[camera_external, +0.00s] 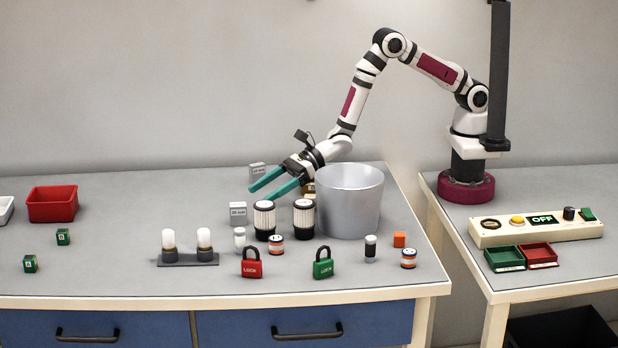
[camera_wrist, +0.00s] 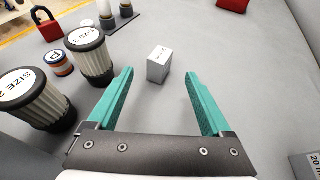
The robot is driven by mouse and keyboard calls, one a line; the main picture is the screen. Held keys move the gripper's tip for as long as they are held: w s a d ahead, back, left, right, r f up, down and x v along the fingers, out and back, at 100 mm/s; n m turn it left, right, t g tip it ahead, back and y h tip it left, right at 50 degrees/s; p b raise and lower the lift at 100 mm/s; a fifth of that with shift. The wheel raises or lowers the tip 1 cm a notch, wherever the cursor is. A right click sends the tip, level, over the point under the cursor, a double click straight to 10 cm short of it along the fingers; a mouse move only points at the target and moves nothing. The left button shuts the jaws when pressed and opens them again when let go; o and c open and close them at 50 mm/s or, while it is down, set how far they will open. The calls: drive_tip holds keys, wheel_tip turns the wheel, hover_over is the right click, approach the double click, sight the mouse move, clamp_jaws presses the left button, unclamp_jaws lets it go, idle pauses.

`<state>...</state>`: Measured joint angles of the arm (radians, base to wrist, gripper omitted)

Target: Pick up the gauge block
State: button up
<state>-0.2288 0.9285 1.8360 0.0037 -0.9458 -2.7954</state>
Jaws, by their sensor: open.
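Two small grey gauge blocks with printed labels show. One block (camera_external: 238,213) stands left of the filters; in the wrist view this block (camera_wrist: 158,66) is ahead of my fingertips, near the middle of the gap, and not touched. The other block (camera_external: 257,171) stands farther back, behind my fingers; in the wrist view this second block (camera_wrist: 307,166) is cut off at the lower right corner, its label starting with "20". My gripper (camera_external: 260,193) has teal fingers, open and empty, angled down left above the table; they also show in the wrist view (camera_wrist: 159,75).
Two ribbed filters (camera_external: 264,220) (camera_wrist: 91,56) stand close beside my gripper's left finger in the wrist view. A large grey bucket (camera_external: 349,202) stands right of them. Padlocks (camera_external: 251,263), small jars (camera_external: 276,245) and a bulb holder (camera_external: 188,258) are nearer the front. A red bin (camera_external: 52,205) is far left.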

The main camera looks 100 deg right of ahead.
sight(238, 214)
drive_tip(key=x, duration=0.6)
drive_tip(key=shift+f, duration=0.1)
clamp_jaws()
